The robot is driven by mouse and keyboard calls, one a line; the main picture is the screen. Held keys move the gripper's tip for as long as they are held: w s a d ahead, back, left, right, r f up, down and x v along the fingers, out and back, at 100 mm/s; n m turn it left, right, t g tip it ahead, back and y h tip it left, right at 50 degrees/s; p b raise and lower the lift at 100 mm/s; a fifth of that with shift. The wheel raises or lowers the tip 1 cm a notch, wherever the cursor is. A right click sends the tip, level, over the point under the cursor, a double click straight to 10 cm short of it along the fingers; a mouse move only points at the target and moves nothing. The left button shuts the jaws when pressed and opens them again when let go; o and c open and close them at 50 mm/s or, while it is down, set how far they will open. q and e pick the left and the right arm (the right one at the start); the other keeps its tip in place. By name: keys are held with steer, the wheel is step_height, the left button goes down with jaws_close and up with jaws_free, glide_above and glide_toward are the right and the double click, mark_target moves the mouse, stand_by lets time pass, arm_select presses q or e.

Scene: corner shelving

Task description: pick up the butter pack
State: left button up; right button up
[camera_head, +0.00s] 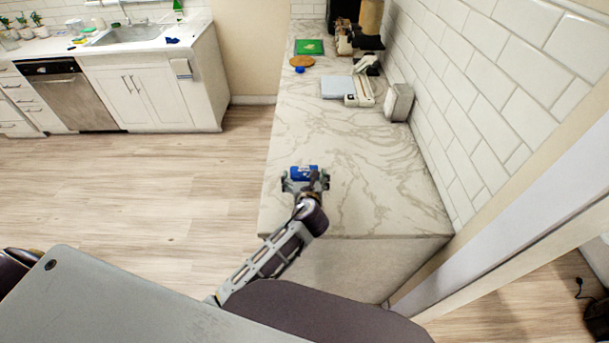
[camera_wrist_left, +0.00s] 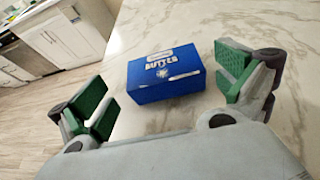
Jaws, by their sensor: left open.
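The butter pack (camera_head: 304,172) is a small blue box lying on the marble counter (camera_head: 350,200), near the counter's left edge. In the left wrist view the butter pack (camera_wrist_left: 166,76) shows white lettering and sits between the two green-padded fingers. My left gripper (camera_head: 305,179) is open, with one finger on each side of the pack and a gap on both sides. It also shows in the left wrist view (camera_wrist_left: 168,92). The gripper hides part of the pack in the head view. My right gripper is not in view.
A scale-like device (camera_head: 360,92), a brown round board (camera_head: 302,61) and a green item (camera_head: 309,46) stand farther back on the counter. A tiled wall (camera_head: 490,90) bounds the right side. The counter around the pack is clear.

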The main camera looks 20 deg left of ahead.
mark_target(304, 170)
arm_select(q)
steer(key=shift+p+x, duration=0.35)
steer(key=shift+x, duration=2.1)
steer(key=shift+f, duration=0.15)
steer(key=c, duration=0.9)
steer(key=shift+c, duration=0.2)
steer(key=shift+r, duration=5.1)
